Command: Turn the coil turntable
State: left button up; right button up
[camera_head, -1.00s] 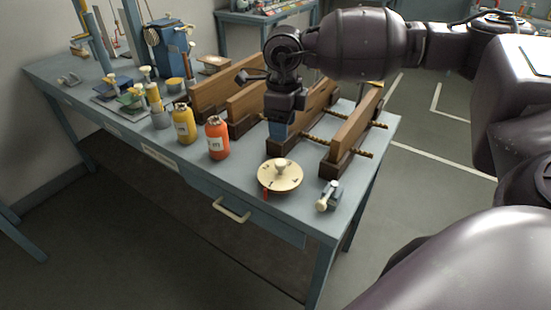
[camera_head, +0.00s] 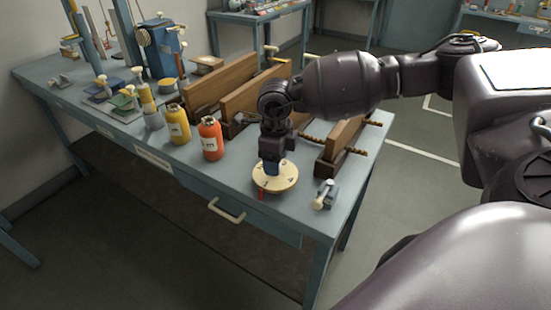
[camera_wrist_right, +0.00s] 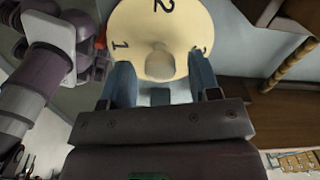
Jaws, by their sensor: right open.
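The coil turntable (camera_head: 287,183) is a cream disc with numbers, near the front edge of the workbench. A red pointer (camera_head: 261,194) shows at its front rim. In the right wrist view the disc (camera_wrist_right: 195,25) shows numbers 1 and 2 and a pale round knob (camera_wrist_right: 159,63). My right gripper (camera_head: 271,170) points down over the disc and hides its knob in the head view. In the right wrist view my right gripper (camera_wrist_right: 162,85) is open, with one blue finger on each side of the knob; contact cannot be told. My left gripper is not in view.
Orange (camera_head: 211,139) and yellow (camera_head: 177,124) bottles stand left of the disc. A small clamp-like fixture (camera_head: 324,195) stands close on its right. Wooden board racks (camera_head: 340,140) stand behind. The bench front (camera_head: 225,185) beside the disc is clear.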

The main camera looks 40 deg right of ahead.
jog(key=shift+c, duration=0.6)
jog(key=c, duration=0.8)
